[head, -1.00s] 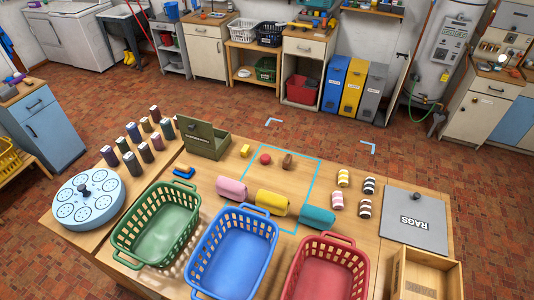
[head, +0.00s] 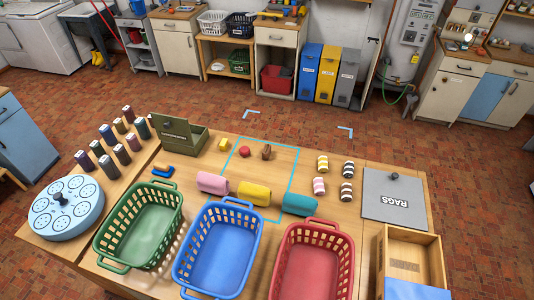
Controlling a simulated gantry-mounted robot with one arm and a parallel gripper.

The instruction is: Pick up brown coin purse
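The brown coin purse (head: 266,152) is a small brown lump on the wooden table, inside a light blue outlined rectangle (head: 285,198). It stands just right of a red round thing (head: 245,152), with a small gap between them. The purse appears uncovered from this view. My gripper is not in view.
Pink, yellow (head: 254,195) and teal rolls lie in front of the purse. Green (head: 110,230), blue (head: 250,240) and red baskets line the front.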

